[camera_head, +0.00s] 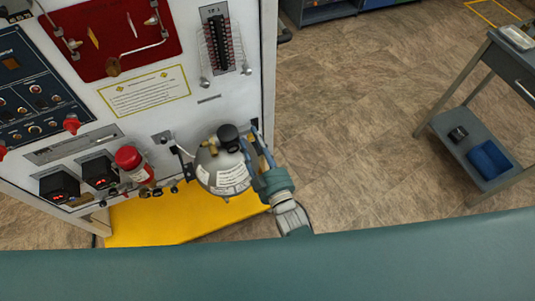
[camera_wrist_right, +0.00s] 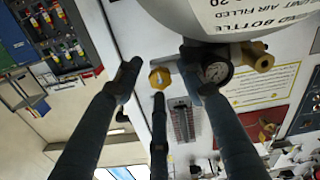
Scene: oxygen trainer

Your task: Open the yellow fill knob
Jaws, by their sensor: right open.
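The yellow fill knob (camera_wrist_right: 160,78) shows in the right wrist view as a small gold, many-sided knob near the picture's middle. My right gripper (camera_wrist_right: 160,80) is open, with its dark fingers spread on the left, below and on the right of the knob; I cannot tell whether any finger touches it. In the head view my right gripper (camera_head: 251,143) is at the right side of the grey bottle (camera_head: 229,172), in front of the panel's right edge. I cannot make out the knob there; the gripper likely covers it. My left gripper is not in view.
A pressure gauge (camera_wrist_right: 215,70) and brass fitting (camera_wrist_right: 258,57) are close to the right finger, under the bottle in the wrist view. A red cylinder (camera_head: 130,160) is left of the bottle. A grey cart (camera_head: 455,140) stands at right; the floor between is clear.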

